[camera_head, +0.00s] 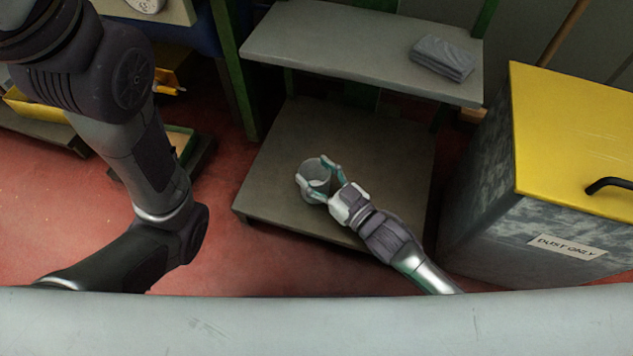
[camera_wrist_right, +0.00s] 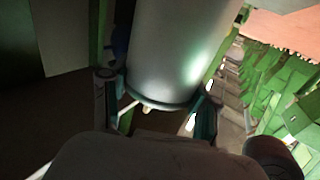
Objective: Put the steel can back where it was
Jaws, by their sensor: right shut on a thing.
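The steel can (camera_head: 317,187) is a grey, open-topped cylinder over the lower shelf of the rack. My right gripper (camera_head: 311,169) reaches in from the lower right, with one finger on each side of the can, shut on it. In the right wrist view the can (camera_wrist_right: 180,45) fills the upper middle, its rimmed end between the two fingers. I cannot tell whether the can touches the shelf. My left arm crosses the left of the head view; its gripper is out of view.
The lower shelf (camera_head: 385,150) is otherwise bare. The upper shelf (camera_head: 340,40) above it carries a folded grey cloth (camera_head: 442,58). A yellow-lidded bin (camera_head: 570,130) labelled "DUST ONLY" stands close on the right. Red floor (camera_head: 225,225) lies to the left.

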